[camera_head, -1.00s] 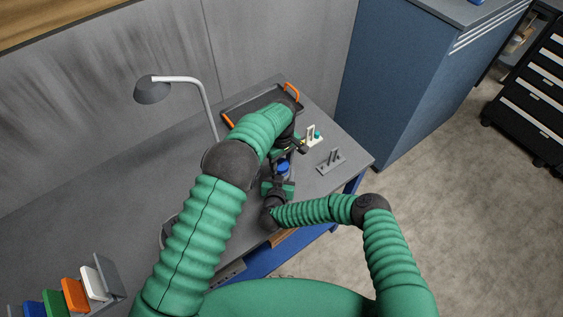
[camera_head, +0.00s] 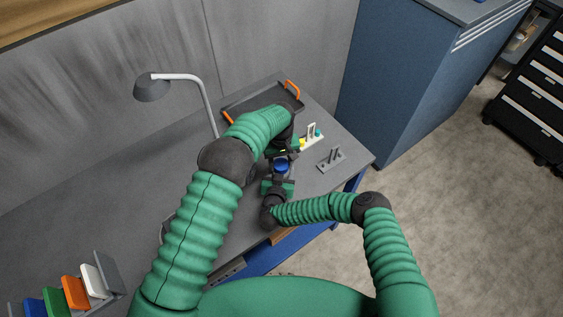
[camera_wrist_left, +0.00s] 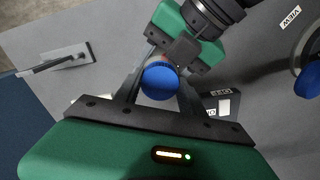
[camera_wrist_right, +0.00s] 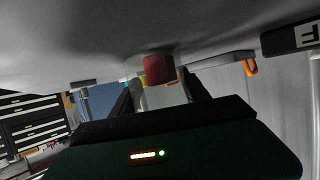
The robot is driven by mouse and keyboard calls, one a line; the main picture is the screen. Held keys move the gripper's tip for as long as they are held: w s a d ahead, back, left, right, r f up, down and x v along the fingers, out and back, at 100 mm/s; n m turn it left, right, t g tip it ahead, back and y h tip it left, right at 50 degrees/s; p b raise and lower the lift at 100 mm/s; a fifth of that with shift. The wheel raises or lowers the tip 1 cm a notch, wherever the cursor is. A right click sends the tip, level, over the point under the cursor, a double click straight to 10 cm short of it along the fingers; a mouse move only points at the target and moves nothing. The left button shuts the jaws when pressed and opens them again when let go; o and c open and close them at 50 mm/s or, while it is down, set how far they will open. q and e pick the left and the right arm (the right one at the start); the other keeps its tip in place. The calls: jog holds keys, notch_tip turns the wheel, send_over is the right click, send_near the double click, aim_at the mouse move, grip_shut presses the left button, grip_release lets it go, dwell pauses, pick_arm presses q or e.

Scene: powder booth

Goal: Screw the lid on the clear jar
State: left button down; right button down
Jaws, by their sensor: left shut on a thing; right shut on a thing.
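The blue lid (camera_head: 281,166) is on the workbench area between my two hands. In the left wrist view the round lid (camera_wrist_left: 160,82) sits between the fingers of my left gripper (camera_wrist_left: 158,92), which is shut on it from above. My right gripper (camera_head: 278,186) reaches in low from the front, just below the lid, and is shut on the clear jar. In the right wrist view a red mass (camera_wrist_right: 158,68) shows between the fingers, seemingly in the jar (camera_wrist_right: 162,96). The lid hides the jar's mouth, so I cannot tell how far the thread is engaged.
A grey bracket (camera_head: 331,160) and a white stand (camera_head: 311,133) with yellow and teal parts stand to the right. A dark tray (camera_head: 240,108) with orange handles is behind. A lamp (camera_head: 153,89) rises at the left. Colored upright items (camera_head: 75,292) stand at the lower left.

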pick_arm(q)
jog(key=m, duration=0.3)
jog(key=s+m, duration=0.1)
jog(key=m, duration=0.1)
jog(key=shift+d+f+m, duration=0.1)
jog(key=shift+f+m, duration=0.1)
jog(key=shift+m, duration=0.2)
jog(key=m, duration=0.3)
jog(key=c, duration=1.1)
grip_release()
jog(key=o, duration=0.4)
jog(key=shift+w+r, duration=0.1)
jog(key=shift+w, duration=0.15)
jog(key=shift+r, duration=0.1)
